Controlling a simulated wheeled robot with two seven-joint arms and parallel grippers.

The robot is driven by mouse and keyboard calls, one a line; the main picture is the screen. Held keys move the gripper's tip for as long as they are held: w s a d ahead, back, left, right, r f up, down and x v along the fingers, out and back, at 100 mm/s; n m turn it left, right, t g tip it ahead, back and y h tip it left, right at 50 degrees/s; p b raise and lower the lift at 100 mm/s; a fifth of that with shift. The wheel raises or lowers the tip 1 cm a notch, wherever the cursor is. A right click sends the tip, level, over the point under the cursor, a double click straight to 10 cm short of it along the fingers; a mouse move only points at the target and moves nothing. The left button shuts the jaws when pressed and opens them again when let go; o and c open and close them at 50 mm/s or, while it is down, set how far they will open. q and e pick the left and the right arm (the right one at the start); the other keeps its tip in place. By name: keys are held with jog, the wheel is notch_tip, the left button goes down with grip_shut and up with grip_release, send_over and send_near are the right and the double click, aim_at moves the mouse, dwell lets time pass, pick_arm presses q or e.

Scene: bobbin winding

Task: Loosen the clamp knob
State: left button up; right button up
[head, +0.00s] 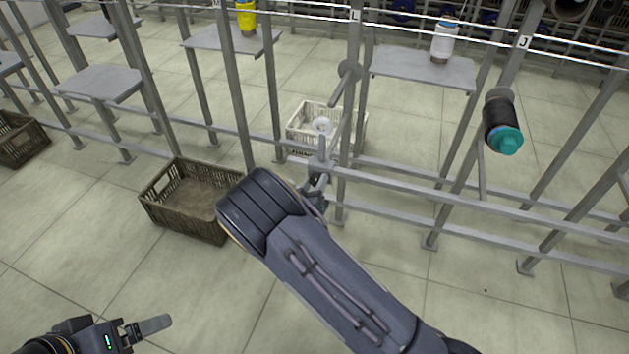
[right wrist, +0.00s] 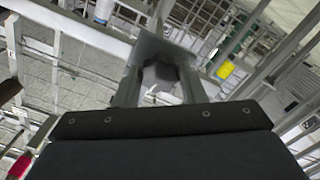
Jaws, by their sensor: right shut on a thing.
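My right gripper (head: 318,182) is at the grey rack, in front of a post near the middle of the head view. In the right wrist view its two fingers stand either side of a dark grey faceted clamp knob (right wrist: 160,76), and the gripper (right wrist: 160,90) is shut on it. In the head view the knob is hidden by my wrist and fingers.
A brown crate (head: 190,230) stands on the floor left of my right wrist; a cream crate (head: 300,128) is behind the rack. A black bobbin with a teal end (head: 506,140) sits on the right. Shelves hold a white spool (head: 445,42) and a yellow spool (head: 247,17).

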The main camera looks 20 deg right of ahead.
jog(key=shift+n, duration=0.6)
jog(key=o, duration=1)
jog(key=p+v, duration=0.1)
jog(key=v, duration=0.6)
jog(key=shift+s+a, duration=0.25)
jog(key=shift+s, duration=0.1)
